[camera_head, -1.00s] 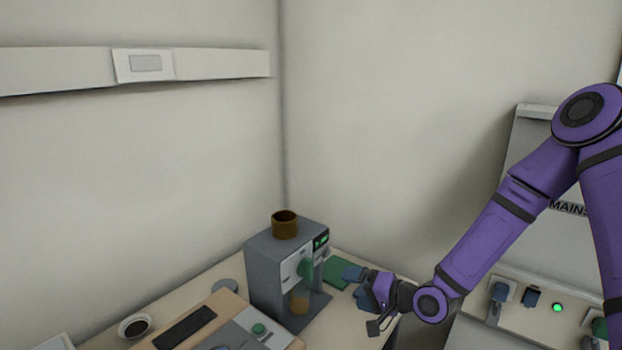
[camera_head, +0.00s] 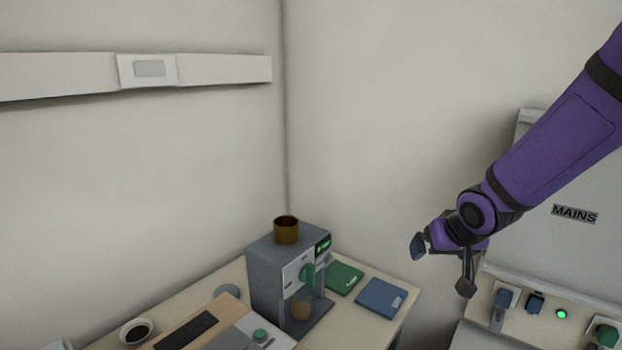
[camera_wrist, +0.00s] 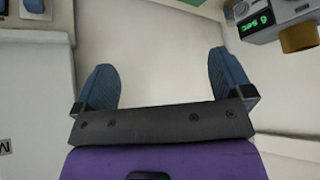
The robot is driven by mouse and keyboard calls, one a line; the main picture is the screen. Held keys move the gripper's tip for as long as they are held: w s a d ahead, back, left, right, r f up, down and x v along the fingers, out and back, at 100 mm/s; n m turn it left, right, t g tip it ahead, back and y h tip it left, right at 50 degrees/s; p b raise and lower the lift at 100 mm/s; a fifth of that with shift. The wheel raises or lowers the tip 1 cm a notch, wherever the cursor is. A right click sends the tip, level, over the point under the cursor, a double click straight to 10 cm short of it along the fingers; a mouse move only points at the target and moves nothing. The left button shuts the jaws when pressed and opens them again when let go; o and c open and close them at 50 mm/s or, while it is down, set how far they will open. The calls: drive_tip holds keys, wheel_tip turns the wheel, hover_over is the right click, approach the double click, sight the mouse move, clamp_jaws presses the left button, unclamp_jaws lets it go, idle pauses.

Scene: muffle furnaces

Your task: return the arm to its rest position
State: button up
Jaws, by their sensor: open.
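My arm is purple, with a dark wrist, and comes in from the right in the head view. My gripper (camera_head: 440,268) hangs in the air right of the bench, in front of the bare wall and the mains panel. In the wrist view, its two blue-padded fingers (camera_wrist: 163,90) are spread apart, with nothing between them but pale surface. The gripper touches nothing that I can see.
A grey machine (camera_head: 285,270) with a green display and a brown cup (camera_head: 286,230) on top stands on the bench. Green (camera_head: 343,277) and blue (camera_head: 381,298) booklets lie beside it. Air above the bench is clear.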

drive_tip(key=s+d+r, duration=0.2)
drive_tip(key=s+r, duration=0.5)
drive_tip(key=s, duration=0.5)
drive_tip(key=s+d+r+g, duration=0.1)
drive_tip(key=s+d+r, duration=0.1)
drive_tip(key=s+r, duration=0.6)
drive_tip(key=s, duration=0.3)
drive_tip(key=shift+s+r+g+h, duration=0.3)
drive_tip(key=shift+s+h, duration=0.1)
drive_tip(key=shift+d, duration=0.1)
